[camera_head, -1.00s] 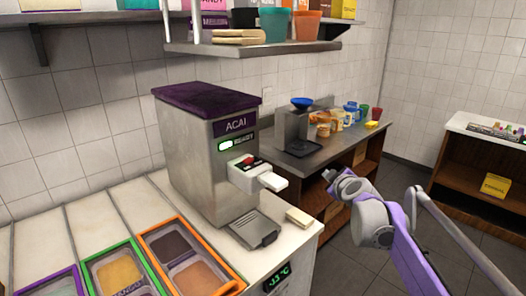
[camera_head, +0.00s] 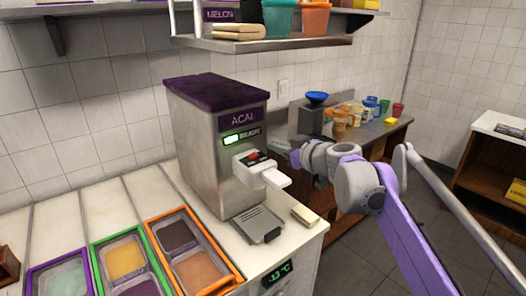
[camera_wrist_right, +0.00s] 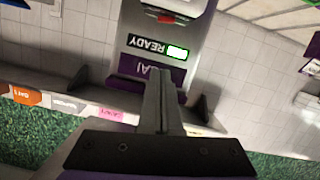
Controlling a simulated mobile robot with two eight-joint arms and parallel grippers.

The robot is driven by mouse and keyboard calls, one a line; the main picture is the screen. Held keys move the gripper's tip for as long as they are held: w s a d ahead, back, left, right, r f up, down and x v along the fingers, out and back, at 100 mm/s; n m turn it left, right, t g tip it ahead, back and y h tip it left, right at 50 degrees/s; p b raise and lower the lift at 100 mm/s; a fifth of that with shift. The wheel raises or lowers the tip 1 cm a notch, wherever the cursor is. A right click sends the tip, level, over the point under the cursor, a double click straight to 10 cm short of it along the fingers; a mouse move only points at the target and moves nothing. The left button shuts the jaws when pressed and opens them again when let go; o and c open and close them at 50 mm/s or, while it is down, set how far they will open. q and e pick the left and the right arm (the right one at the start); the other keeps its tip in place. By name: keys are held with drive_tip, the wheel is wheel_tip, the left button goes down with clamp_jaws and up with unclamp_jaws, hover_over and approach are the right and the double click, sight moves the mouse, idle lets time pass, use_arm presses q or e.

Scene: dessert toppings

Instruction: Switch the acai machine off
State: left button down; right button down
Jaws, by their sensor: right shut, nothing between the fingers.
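The acai machine (camera_head: 215,140) is a grey metal box with a dark purple lid, standing on the white counter. Its panel shows a lit green light and the word READY (camera_head: 238,138). A red button (camera_head: 252,157) sits on the dispensing head above a white handle (camera_head: 272,178). My right gripper (camera_head: 292,152) is shut and empty, to the right of the machine's head and apart from it. In the right wrist view the machine appears upside down, with its red button (camera_wrist_right: 167,18) beyond my shut fingers (camera_wrist_right: 161,75). My left gripper is not in view.
Topping tubs in orange (camera_head: 205,285) and green frames stand at the front left. A sponge-like block (camera_head: 305,215) lies on the counter's right edge. A shelf (camera_head: 270,43) overhangs above. A blue-topped appliance (camera_head: 317,98) and several cups stand on the back counter.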

hover_over(259, 161)
drive_tip(key=shift+s+a+f, duration=0.1)
drive_tip(key=shift+s+f, duration=0.1)
drive_tip(key=shift+f, duration=0.35)
drive_tip(key=shift+s+f, duration=0.15)
drive_tip(key=shift+f, duration=0.4)
drive_tip(key=f, duration=0.1)
drive_tip(key=w+f, duration=0.1)
drive_tip(key=f, duration=0.1)
drive_tip(key=shift+f, duration=0.1)
drive_tip(key=shift+s+f, duration=0.1)
drive_tip(key=shift+f, duration=0.4)
